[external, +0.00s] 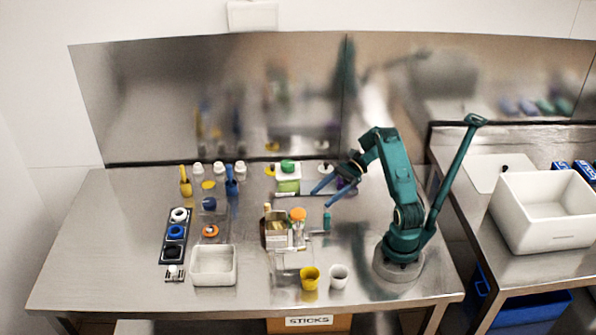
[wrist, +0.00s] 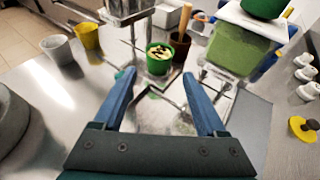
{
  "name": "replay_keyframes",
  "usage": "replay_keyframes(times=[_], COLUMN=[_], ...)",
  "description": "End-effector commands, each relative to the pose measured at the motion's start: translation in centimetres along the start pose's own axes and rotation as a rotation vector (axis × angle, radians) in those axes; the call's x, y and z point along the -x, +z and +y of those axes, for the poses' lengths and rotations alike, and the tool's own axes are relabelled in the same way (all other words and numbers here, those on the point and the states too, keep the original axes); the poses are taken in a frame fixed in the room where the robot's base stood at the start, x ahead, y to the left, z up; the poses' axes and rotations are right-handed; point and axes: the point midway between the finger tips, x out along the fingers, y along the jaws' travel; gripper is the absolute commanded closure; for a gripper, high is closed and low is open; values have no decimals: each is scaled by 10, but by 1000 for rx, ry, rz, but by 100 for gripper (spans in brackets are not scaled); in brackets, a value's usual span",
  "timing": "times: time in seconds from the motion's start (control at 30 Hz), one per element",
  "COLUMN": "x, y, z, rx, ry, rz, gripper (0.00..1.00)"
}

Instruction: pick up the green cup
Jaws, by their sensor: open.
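The green cup (wrist: 158,62) stands upright in the wrist view, with pale and dark pieces inside it. My gripper (wrist: 159,77) is open, with its two blue fingers on either side of the line toward the cup. The cup appears beyond the fingertips, and I see nothing held between them. In the external view my gripper (external: 328,192) is low over the bench, right of the green-lidded tub. I cannot clearly pick out the cup in that view.
A brown cup with a wooden stick (wrist: 181,42) stands close behind the green cup. The green-lidded tub (wrist: 236,50) is to the right, and a metal container (wrist: 130,8) is behind left. Yellow (external: 310,278) and white (external: 338,277) cups stand near the front edge.

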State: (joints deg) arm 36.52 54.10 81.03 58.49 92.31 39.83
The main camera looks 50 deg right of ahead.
Motion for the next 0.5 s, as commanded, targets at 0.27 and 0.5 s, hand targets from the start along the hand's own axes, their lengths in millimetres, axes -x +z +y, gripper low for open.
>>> replay_keyframes(times=[0.27, 0.5], x=[-41, -62], y=[0, 0], z=[1, 2], rx=[2, 3], ry=[4, 7], rz=[3, 3], gripper=[26, 26])
